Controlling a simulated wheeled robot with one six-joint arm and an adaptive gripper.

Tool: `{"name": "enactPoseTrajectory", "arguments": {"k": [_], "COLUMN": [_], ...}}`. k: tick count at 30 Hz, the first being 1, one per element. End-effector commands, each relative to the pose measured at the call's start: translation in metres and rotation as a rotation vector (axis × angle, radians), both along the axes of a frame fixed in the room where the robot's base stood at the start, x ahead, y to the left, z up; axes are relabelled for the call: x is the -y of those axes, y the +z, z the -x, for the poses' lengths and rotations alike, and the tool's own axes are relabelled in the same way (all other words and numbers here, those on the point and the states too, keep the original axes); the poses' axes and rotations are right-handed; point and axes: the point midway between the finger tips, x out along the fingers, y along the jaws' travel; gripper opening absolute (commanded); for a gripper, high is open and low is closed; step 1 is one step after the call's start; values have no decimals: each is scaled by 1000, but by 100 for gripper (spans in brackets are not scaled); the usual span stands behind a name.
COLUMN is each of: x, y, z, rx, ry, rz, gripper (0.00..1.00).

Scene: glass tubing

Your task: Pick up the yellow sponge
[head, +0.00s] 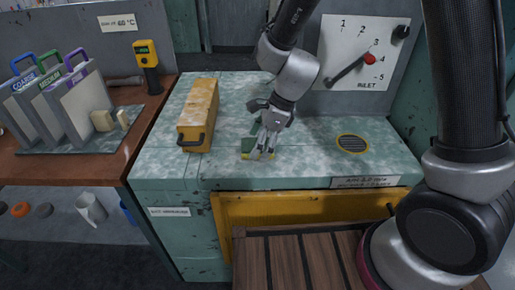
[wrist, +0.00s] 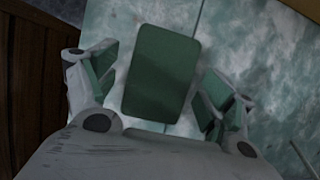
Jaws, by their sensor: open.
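The sponge (head: 248,149) lies on the mottled green worktop near its front edge, with a green top face and a little yellow showing at its lower edge. In the wrist view the sponge (wrist: 162,72) shows only its green top, a rounded rectangle between the fingers. My gripper (head: 261,152) is above the sponge, pointing down, and hides part of it in the head view. In the wrist view my gripper (wrist: 158,85) is open, with one finger on each side of the sponge and visible gaps between.
A yellow box with a dark handle (head: 199,115) stands to the left on the worktop (head: 230,95). A round vent (head: 353,143) is to the right. A panel with a red-knobbed lever (head: 362,55) stands behind. A yellow drawer front (head: 300,211) is below the worktop.

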Motion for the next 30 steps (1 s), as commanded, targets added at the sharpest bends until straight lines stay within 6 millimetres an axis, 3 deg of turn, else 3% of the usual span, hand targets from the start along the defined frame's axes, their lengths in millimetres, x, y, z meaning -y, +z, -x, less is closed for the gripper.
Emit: {"name": "enactPoseTrajectory", "arguments": {"k": [11, 18, 30], "x": [0, 0, 0], "y": [-2, -2, 2], "z": [0, 0, 0], "rx": [0, 0, 1], "ry": [-1, -1, 0], "rz": [0, 0, -1], "gripper": [83, 50, 49]}}
